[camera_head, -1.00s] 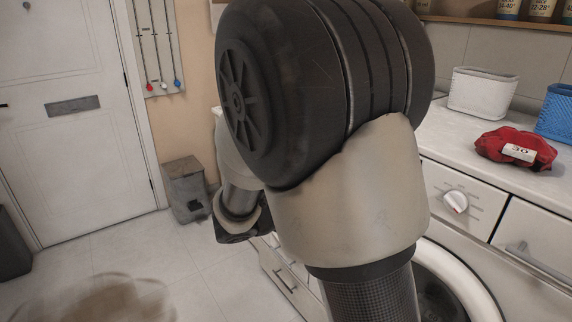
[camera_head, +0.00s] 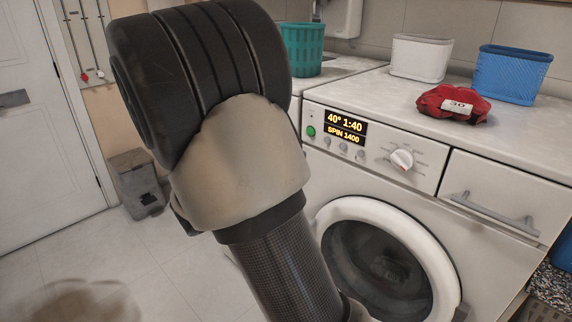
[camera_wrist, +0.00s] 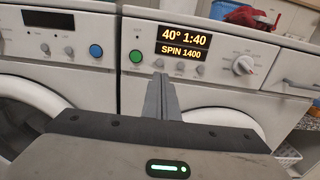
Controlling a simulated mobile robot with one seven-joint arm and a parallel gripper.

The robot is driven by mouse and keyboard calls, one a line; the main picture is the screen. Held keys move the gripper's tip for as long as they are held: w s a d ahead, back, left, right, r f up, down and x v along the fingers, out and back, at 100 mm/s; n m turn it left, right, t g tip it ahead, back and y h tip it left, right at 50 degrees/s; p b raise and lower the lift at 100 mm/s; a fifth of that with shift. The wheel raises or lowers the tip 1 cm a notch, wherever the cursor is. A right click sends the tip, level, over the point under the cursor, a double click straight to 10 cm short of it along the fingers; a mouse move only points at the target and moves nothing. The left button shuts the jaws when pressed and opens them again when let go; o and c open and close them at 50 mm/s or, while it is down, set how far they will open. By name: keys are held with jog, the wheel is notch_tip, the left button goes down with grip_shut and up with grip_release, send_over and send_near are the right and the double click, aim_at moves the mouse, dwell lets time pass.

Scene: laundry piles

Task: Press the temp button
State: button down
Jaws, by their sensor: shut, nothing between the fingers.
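The washing machine (camera_head: 400,200) has a lit display (camera_head: 345,127) reading 40° 1:40 and SPIN 1400; the display also shows in the wrist view (camera_wrist: 183,42). A row of small grey buttons (camera_head: 343,146) sits under it, also seen in the wrist view (camera_wrist: 172,67). Their labels are too small to read, so I cannot tell which is temp. A green button (camera_wrist: 136,56) is left of the row. My gripper (camera_wrist: 161,78) is shut and empty, its tips pointing toward the panel just below the small buttons. In the head view my arm hides it.
A white dial (camera_head: 401,159) is right of the buttons. A second machine with a blue button (camera_wrist: 95,50) stands to the left. A red cloth bundle (camera_head: 453,103), white basket (camera_head: 420,57), blue basket (camera_head: 511,73) and green basket (camera_head: 300,48) are on top. Floor at left is mostly clear.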

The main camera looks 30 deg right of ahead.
aim_at(327, 141)
jog(key=b+x, duration=0.1)
jog(key=x, duration=0.7)
jog(key=shift+f, duration=0.1)
jog(key=shift+w+d+b, duration=0.15)
jog(key=shift+d+b, duration=0.15)
jog(key=shift+d, duration=0.15)
